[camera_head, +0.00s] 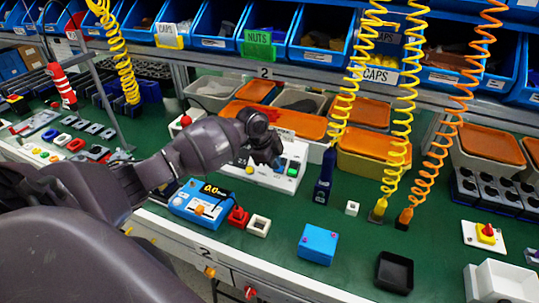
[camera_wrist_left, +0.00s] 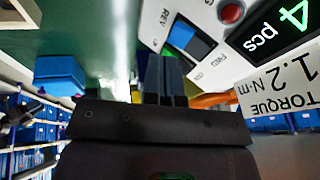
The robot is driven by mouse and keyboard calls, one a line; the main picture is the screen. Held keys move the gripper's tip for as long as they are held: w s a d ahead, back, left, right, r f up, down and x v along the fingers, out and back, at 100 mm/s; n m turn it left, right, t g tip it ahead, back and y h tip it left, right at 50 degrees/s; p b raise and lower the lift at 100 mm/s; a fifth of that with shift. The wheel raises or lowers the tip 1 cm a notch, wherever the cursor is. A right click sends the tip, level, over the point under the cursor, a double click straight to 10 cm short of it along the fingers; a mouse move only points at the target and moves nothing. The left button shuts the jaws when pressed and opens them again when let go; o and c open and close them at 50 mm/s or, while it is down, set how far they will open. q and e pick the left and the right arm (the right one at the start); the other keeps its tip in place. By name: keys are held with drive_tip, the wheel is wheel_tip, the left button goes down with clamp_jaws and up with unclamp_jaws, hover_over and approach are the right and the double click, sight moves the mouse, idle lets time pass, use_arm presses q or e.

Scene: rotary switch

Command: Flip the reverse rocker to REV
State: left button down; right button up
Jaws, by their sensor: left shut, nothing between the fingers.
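The white control box (camera_head: 286,181) stands on the green bench behind my left gripper in the head view. In the left wrist view its white panel (camera_wrist_left: 150,22) is close, tilted, with REV and FWD labels. The blue and dark reverse rocker (camera_wrist_left: 188,40) lies between those labels; which side is pressed I cannot tell. My left gripper (camera_head: 276,162) is over the box. In the left wrist view its fingers (camera_wrist_left: 160,62) are shut and empty, with tips beside the rocker; contact is unclear. My right gripper is not in view.
The panel also has a red button (camera_wrist_left: 231,11) and a display (camera_wrist_left: 285,25) reading 4 pcs. A blue meter (camera_head: 201,203), a red block (camera_head: 238,217) and a blue box (camera_head: 317,243) stand nearer the bench edge. Coiled yellow cords (camera_head: 343,110) hang to the right.

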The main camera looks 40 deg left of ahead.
use_arm(q)
drive_tip(key=shift+w+a+f, duration=0.2)
drive_tip(key=shift+w+f, duration=0.55)
drive_tip(key=shift+f, duration=0.25)
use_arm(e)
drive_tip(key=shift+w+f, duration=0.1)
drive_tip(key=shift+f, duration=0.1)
use_arm(q)
drive_tip(key=shift+f, duration=0.1)
drive_tip(key=shift+f+t, duration=0.2)
drive_tip(key=shift+t, duration=0.2)
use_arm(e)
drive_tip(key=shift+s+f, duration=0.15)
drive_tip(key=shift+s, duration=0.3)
use_arm(q)
drive_tip(key=shift+w, duration=0.1)
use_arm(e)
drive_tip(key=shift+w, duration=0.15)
